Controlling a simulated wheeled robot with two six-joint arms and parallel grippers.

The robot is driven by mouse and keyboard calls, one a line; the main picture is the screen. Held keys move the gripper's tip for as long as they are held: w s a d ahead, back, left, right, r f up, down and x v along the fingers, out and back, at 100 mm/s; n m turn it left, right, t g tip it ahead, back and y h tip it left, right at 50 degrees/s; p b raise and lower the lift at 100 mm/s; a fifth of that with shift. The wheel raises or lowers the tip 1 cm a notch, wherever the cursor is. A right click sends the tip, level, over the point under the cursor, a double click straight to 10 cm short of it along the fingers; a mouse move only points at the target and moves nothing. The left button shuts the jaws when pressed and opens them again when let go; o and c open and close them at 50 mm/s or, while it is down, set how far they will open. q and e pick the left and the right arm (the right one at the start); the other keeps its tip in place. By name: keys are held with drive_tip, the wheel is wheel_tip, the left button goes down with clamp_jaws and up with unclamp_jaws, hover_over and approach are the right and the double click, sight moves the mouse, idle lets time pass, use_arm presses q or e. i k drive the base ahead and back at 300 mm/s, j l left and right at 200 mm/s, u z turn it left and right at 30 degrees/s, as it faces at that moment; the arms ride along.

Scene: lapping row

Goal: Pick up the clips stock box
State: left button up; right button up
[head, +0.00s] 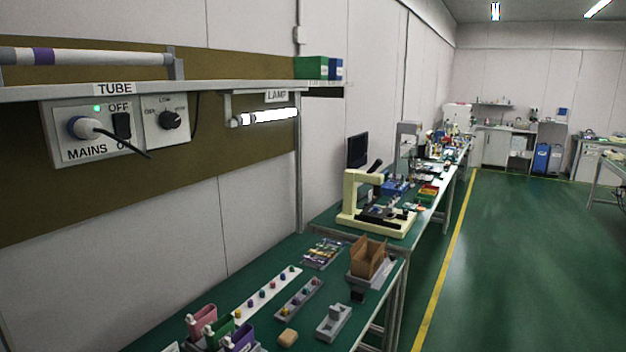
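No box in view carries a label that I can read as clips. A green box (311,67) with a small unreadable label stands at the right end of the shelf. A blue box (336,68) stands right beside it. An open brown cardboard box (366,258) sits on a grey base on the near bench. I cannot tell which of these, if any, is the clips stock box. Neither of my grippers is in view.
The shelf (212,91) runs above the near bench, with a lit lamp (268,117) below it. Pink (201,320), green and purple holders, a white strip (262,294) and a grey block (333,322) crowd the bench. The green floor (510,260) at right is clear.

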sight(314, 68)
drive_tip(key=i+l, duration=0.2)
drive_tip(key=l, duration=0.15)
drive_tip(key=i+l+u, duration=0.15)
drive_tip(key=i+l, duration=0.2)
drive_tip(key=l, duration=0.35)
drive_tip(key=i+l+u, duration=0.15)
drive_tip(key=l, duration=0.2)
drive_tip(key=i+l, duration=0.2)
drive_tip(key=l, duration=0.15)
drive_tip(key=i+l+u, duration=0.1)
drive_tip(key=l, duration=0.3)
drive_tip(key=i+l+u, duration=0.1)
drive_tip(key=l, duration=0.3)
drive_tip(key=i+j, duration=0.05)
drive_tip(key=i, duration=0.05)
